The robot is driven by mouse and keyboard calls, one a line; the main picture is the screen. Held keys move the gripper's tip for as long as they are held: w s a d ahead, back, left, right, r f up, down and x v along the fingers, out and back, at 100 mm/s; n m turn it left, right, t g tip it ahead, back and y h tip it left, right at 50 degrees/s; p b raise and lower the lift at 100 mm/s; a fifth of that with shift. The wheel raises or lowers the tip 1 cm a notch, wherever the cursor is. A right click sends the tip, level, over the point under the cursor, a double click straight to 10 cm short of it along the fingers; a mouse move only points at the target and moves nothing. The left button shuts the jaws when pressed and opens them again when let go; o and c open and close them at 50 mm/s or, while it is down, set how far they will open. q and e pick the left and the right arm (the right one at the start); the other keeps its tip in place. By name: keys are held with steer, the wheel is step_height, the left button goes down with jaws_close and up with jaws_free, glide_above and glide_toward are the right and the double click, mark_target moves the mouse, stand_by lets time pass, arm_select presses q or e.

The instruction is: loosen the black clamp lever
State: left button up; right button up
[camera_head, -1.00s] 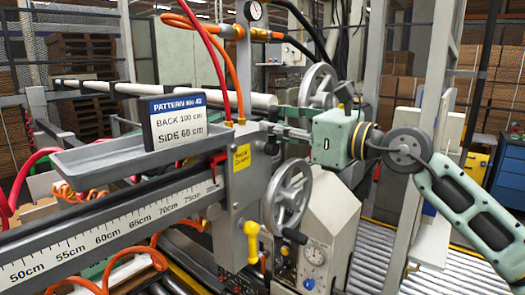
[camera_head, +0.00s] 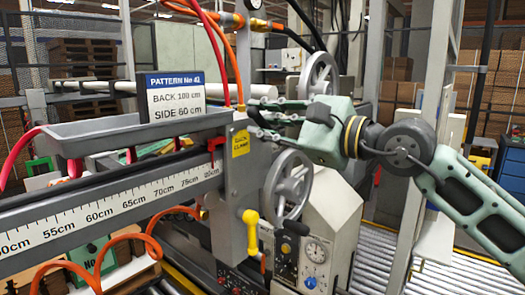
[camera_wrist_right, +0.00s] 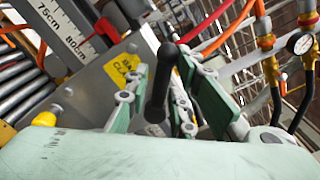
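The black clamp lever (camera_wrist_right: 157,88) shows in the right wrist view as a dark bar with a rounded end. It stands between the two fingers of my right gripper (camera_wrist_right: 163,70), with visible gaps, so the fingers look open around it. In the head view my right gripper (camera_head: 262,118) reaches in from the right with its fingers spread, one above the other. They are beside the grey clamp block with the yellow "BACK CLAMP" label (camera_head: 240,143). The lever is hard to make out there, near the fingers. My left gripper is not in view.
A second handwheel (camera_head: 320,80) stands behind my right gripper. The scale rail (camera_head: 110,205), tray and pattern sign (camera_head: 175,98) lie left. Red and orange hoses hang above.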

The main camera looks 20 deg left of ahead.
steer(key=n+b, duration=0.1)
steer(key=f+n+b, duration=0.1)
steer(key=shift+s+a+f+n, duration=0.15)
steer(key=shift+s+f+n, duration=0.1)
steer(key=shift+s+n, duration=0.15)
steer(key=f+n+b, duration=0.1)
steer(key=n+b, duration=0.1)
steer(key=n, duration=0.1)
steer(key=shift+s+f, duration=0.1)
steer(key=shift+f, duration=0.05)
steer(key=shift+s+d+b, duration=0.1)
steer(key=shift+d+b, duration=0.2)
steer(key=shift+d, duration=0.05)
steer(key=b+v, duration=0.3)
steer(key=v, duration=0.5)
steer(key=shift+r+b, duration=0.25)
steer(key=shift+b, duration=0.05)
steer(key=shift+d, duration=0.1)
